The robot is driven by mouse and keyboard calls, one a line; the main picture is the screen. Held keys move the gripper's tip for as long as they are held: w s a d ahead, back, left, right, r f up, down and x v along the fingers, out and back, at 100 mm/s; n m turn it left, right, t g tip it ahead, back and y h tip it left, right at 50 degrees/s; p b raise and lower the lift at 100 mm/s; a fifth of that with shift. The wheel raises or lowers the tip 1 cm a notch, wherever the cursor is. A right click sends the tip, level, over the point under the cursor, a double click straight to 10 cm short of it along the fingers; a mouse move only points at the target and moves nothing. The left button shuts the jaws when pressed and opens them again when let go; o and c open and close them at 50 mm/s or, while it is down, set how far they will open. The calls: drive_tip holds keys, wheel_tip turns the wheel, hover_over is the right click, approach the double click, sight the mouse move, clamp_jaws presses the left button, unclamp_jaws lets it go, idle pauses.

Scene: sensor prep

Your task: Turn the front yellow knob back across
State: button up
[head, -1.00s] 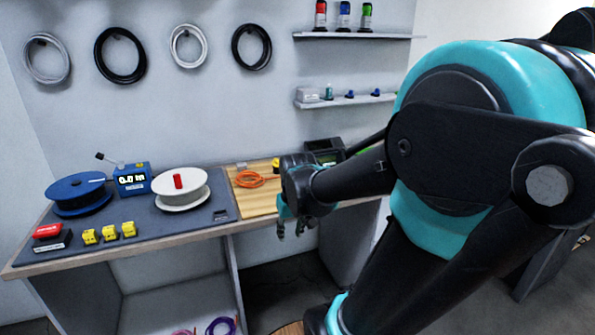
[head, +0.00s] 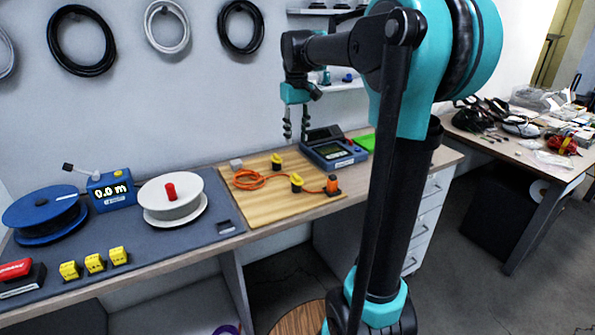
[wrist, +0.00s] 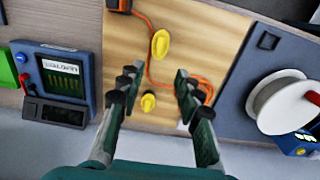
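The front yellow knob (head: 296,183) stands on the wooden board (head: 262,213), near its front right part. In the wrist view the front knob (wrist: 160,44) is elongated roughly up and down the picture, beyond my fingertips. A second, rear yellow knob (head: 277,161) also shows in the wrist view (wrist: 148,102), between my fingers in the picture. My gripper (head: 295,136) is open and empty, pointing down above the back of the board. In the wrist view its fingers (wrist: 155,82) are spread wide and touch neither knob.
An orange cable (head: 248,179) lies coiled on the board, with an orange connector (head: 333,185) at the right edge. A meter (head: 335,152) stands right of the board. A white spool (head: 171,197) and a blue spool (head: 45,212) stand left. Space above the board is open.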

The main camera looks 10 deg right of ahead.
sight(297, 175)
wheel_tip(297, 175, down, 13)
drive_tip(key=shift+f, duration=0.2)
drive_tip(key=shift+c, duration=0.4)
clamp_jaws()
